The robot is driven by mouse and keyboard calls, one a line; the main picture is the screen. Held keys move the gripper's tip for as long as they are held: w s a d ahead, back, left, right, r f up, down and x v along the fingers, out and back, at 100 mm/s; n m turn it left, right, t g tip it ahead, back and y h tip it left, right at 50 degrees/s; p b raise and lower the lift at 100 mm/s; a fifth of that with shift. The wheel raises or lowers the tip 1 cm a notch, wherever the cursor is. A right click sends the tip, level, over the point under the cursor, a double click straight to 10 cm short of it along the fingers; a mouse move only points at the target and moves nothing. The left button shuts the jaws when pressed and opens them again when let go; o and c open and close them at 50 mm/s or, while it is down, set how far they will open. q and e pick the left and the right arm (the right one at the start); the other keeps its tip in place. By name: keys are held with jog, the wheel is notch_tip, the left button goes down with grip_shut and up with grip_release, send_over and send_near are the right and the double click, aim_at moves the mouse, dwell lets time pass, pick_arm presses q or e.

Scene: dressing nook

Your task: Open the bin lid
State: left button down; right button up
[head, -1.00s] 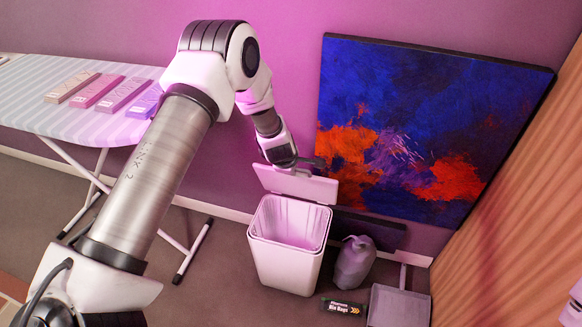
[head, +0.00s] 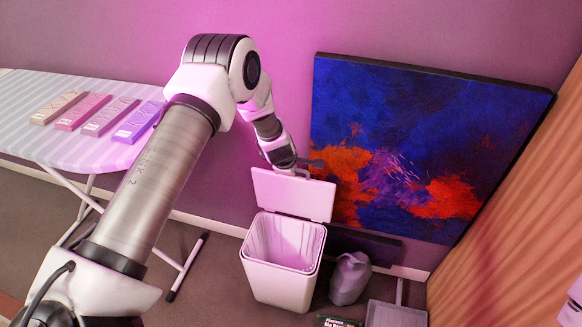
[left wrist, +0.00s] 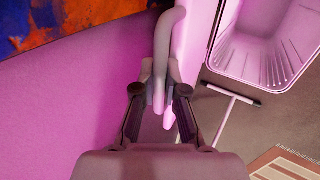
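The white bin (head: 281,275) stands on the floor below the painting, its mouth open and a pale liner inside. Its lid (head: 293,195) stands steeply raised at the bin's back edge, its flat face toward the head camera. My left gripper (head: 304,168) is at the lid's top edge, partly hidden behind it. In the left wrist view, the left gripper (left wrist: 160,80) has its two fingers closed around the lid's curved handle (left wrist: 163,42). The lid (left wrist: 190,40) shows edge-on beside it, with the open bin (left wrist: 262,50) to the right.
An ironing board (head: 30,135) with several flat boxes stands at the left. The large painting (head: 415,150) leans on the wall behind the bin. A grey bag (head: 350,280), a bin-bag box (head: 338,321) and a dustpan (head: 395,314) lie right of the bin.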

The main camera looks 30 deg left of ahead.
pick_arm(q)
jog(key=c, duration=1.2)
grip_release()
jog(key=shift+r, duration=0.1)
jog(key=shift+s+r, duration=0.15)
jog(key=shift+r, duration=0.15)
jog(key=v, duration=1.1)
jog(key=shift+s+r, duration=0.15)
jog(key=shift+r, duration=0.05)
pick_arm(e)
jog(key=shift+f, duration=0.3)
jog(key=shift+r, duration=0.4)
